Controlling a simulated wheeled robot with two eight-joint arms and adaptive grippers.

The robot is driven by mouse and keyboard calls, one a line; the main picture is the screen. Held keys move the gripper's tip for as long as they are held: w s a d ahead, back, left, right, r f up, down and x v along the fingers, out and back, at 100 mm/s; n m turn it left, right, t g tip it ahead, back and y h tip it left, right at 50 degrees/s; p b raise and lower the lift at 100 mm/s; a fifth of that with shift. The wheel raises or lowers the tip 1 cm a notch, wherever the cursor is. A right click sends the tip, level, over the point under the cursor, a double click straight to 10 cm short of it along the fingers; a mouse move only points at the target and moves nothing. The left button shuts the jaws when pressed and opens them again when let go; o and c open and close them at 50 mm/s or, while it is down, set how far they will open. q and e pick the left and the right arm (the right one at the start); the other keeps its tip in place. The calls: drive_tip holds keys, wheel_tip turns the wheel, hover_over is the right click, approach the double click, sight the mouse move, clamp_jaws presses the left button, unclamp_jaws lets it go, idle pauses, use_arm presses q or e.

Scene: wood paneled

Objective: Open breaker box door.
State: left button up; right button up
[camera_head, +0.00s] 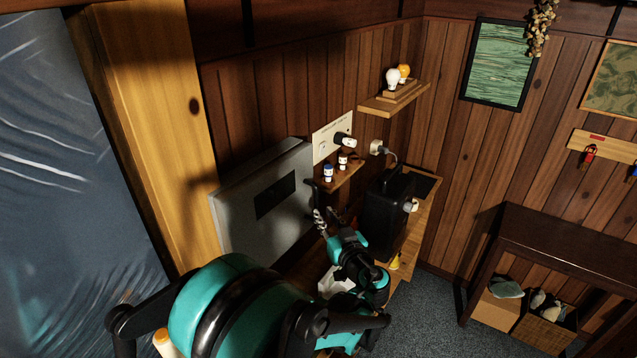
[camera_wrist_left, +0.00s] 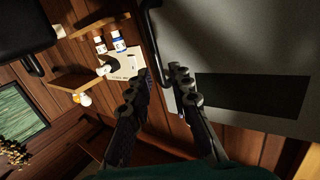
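The breaker box (camera_head: 235,232) is a grey metal box on the wood wall, left of centre in the head view. Its front door looks shut and bears a dark rectangular panel (camera_head: 277,197). My left gripper (camera_head: 319,220) is by the door's right edge. In the left wrist view the grey door (camera_wrist_left: 225,45) fills the upper right, with the dark panel (camera_wrist_left: 250,92) on it. A dark bar, seemingly the handle (camera_wrist_left: 147,28), runs along its edge just beyond my fingertips (camera_wrist_left: 161,74). The fingers are apart with nothing visibly gripped. My right gripper is out of view.
A black case (camera_head: 383,222) stands on the wooden bench beside my left arm. A higher shelf (camera_head: 398,103) holds bulbs. A tall wooden post (camera_head: 150,110) stands left.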

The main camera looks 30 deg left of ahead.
sight(318, 198)
use_arm(q)
drive_tip(key=shift+y, duration=0.3)
drive_tip(key=x, duration=0.2)
drive_tip(key=r+x, duration=0.1)
drive_tip(key=x, duration=0.5)
drive_tip(key=shift+w+d+r, duration=0.15)
drive_tip(key=shift+w+d, duration=0.05)
drive_tip(key=shift+w, duration=0.1)
clamp_jaws()
